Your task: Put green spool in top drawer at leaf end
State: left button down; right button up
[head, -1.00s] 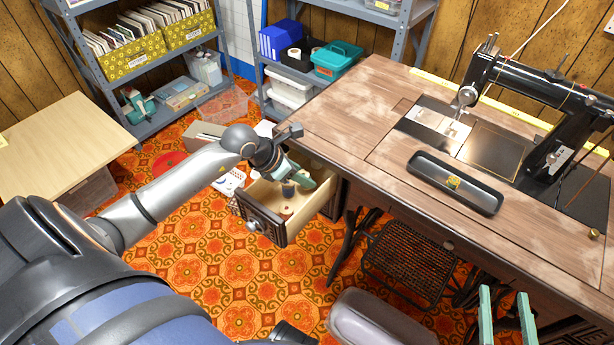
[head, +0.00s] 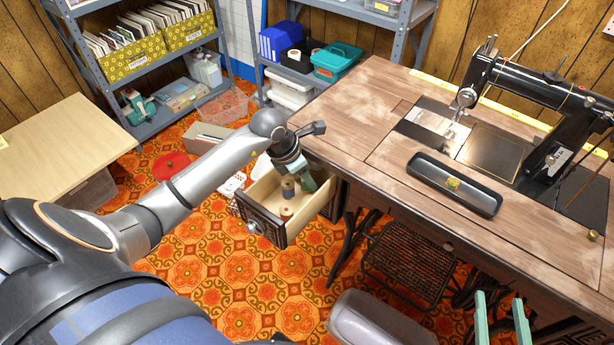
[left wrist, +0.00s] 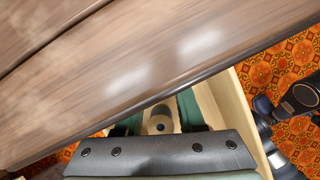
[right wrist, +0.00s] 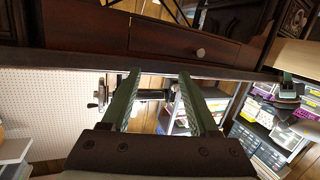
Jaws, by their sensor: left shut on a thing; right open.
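The top drawer (head: 262,226) at the leaf end of the sewing table is pulled open, its pale wooden inside showing. My left gripper (head: 298,188) reaches down into the drawer opening, shut on a spool (head: 288,187). I take this for the green spool, though its thread looks dark and its colour is hard to tell. In the left wrist view the spool (left wrist: 160,120) sits between the two green fingers, partly hidden by the table edge. A reddish-brown spool (head: 286,213) stands in the drawer close in front. My right gripper (head: 503,318) is open and empty.
The wooden tabletop (head: 345,105) overhangs close beside my left gripper. A black tray (head: 455,183) and the black sewing machine (head: 540,95) are on the table. A grey stool (head: 365,320) stands below. Patterned floor (head: 240,290) lies clear before the drawer.

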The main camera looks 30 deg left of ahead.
aim_at(300, 190)
pick_arm(q)
jog(key=c, duration=0.5)
grip_release()
pick_arm(e)
jog(key=shift+r, duration=0.15)
pick_arm(q)
jog(key=shift+a+r, duration=0.1)
jog(key=shift+r, duration=0.3)
jog(key=p+v, duration=0.1)
jog(key=v, duration=0.3)
jog(key=shift+r, duration=0.1)
jog(key=p+v, duration=0.1)
jog(key=v, duration=0.6)
jog(key=shift+s+p, duration=0.15)
jog(key=shift+p, duration=0.2)
pick_arm(e)
jog(key=s+f+g, duration=0.3)
jog(key=f, duration=0.3)
jog(key=s+f+m+g+h, duration=0.1)
jog(key=s+f+g, duration=0.2)
jog(key=f, duration=0.4)
jog(key=shift+s+f+m+g, duration=0.15)
jog(key=shift+s+m+g, duration=0.15)
jog(key=shift+s, duration=0.4)
jog(key=shift+a, duration=0.1)
